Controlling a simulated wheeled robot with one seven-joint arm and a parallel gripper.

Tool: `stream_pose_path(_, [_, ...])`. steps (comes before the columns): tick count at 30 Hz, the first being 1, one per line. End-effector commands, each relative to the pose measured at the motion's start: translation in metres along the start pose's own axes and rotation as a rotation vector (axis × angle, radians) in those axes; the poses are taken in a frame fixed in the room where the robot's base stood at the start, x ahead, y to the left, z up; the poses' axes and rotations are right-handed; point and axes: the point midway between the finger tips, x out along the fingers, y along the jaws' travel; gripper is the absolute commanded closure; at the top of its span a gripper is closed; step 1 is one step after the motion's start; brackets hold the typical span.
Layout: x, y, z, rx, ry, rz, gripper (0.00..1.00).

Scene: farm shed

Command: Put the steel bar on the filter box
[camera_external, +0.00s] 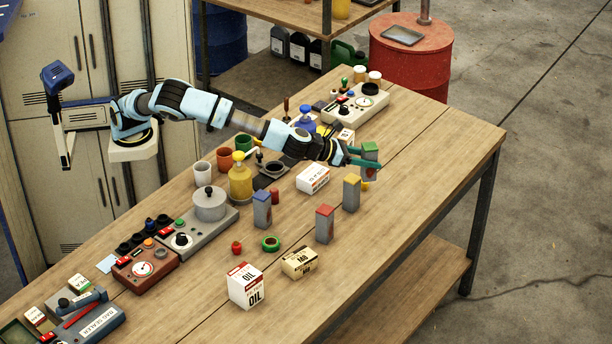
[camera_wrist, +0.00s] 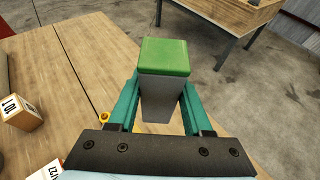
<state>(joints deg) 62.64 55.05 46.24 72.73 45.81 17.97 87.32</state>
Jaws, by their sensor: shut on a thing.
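My gripper (camera_external: 364,162) is shut on a grey steel bar with a green top (camera_external: 370,150), above the right part of the workbench. In the wrist view, the green-topped bar (camera_wrist: 163,58) is upright between the teal fingers (camera_wrist: 160,98). Similar upright grey bars stand on the bench: one with a blue top (camera_external: 262,210), one with a red top (camera_external: 325,224) and one with a yellow top (camera_external: 351,193). A white and red box marked OIL (camera_external: 246,286), apparently the filter box, stands near the front edge, well left of my gripper. Its top is clear.
A tan box (camera_external: 299,262) is beside the OIL box. A white box (camera_external: 313,179) lies left of my gripper. The bench's right end is clear.

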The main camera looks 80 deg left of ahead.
Motion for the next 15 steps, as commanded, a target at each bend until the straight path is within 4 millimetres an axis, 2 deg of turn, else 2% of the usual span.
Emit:
stream_pose_path(1, [-0.013, -0.025, 0.001, 0.032, -0.001, -0.082, 1.0])
stream_pose_path(6, [-0.059, -0.1, -0.004, 0.152, -0.003, -0.352, 1.0])
stream_pose_path(11, [-0.115, -0.161, -0.014, 0.258, -0.004, -0.597, 1.0])
stream_pose_path(15, [-0.172, -0.205, -0.028, 0.349, -0.005, -0.809, 1.0])
